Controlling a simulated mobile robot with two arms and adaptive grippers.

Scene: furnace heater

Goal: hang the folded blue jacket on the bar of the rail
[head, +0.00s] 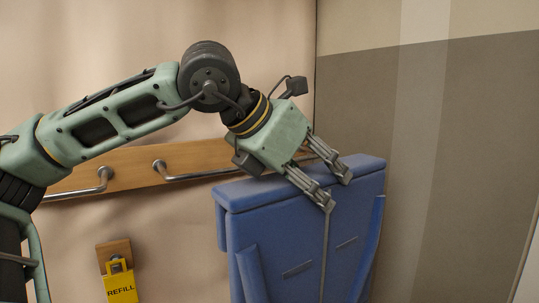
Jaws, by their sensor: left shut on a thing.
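The folded blue jacket (293,240) hangs upright at the right of the head view, its flat top edge level with the rail. The rail is a wooden board (135,166) on the wall with metal bars; one bar (205,175) runs right behind my gripper and the jacket. My left gripper (338,192) reaches down over the jacket's top edge and is shut on the jacket, its fingers against the front. The jacket hides the bar's right part, so I cannot tell whether it rests on the bar. My right gripper is out of view.
A second short bar (92,187) is on the rail at the left. Below it a yellow tag marked REFILL (121,288) hangs from a small wooden block (112,249). A wall corner and a grey-brown wall (440,150) stand right of the jacket.

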